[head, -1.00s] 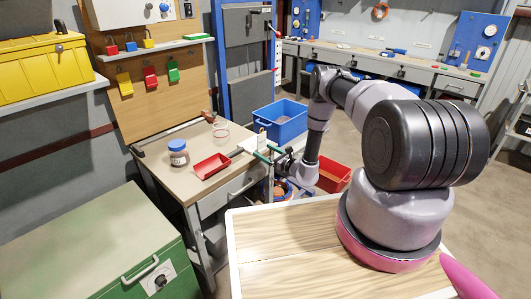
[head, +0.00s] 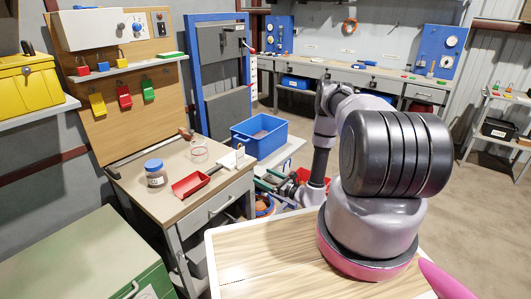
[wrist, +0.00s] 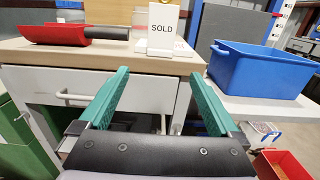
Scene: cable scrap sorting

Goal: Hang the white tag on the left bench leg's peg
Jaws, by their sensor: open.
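The white tag (wrist: 162,30), printed SOLD, stands upright at the front edge of the bench top in the wrist view. It also shows as a small white shape in the head view (head: 238,159). My gripper (wrist: 158,77) has its two green fingers spread with nothing between them. It points at the bench front, below and short of the tag.
The bench (head: 190,160) holds a red scoop (head: 190,185), a jar with a blue lid (head: 155,178) and a clear glass (head: 199,152). A blue bin (head: 260,138) stands to the right. A green cabinet (head: 80,255) is at the near left. Open floor lies right.

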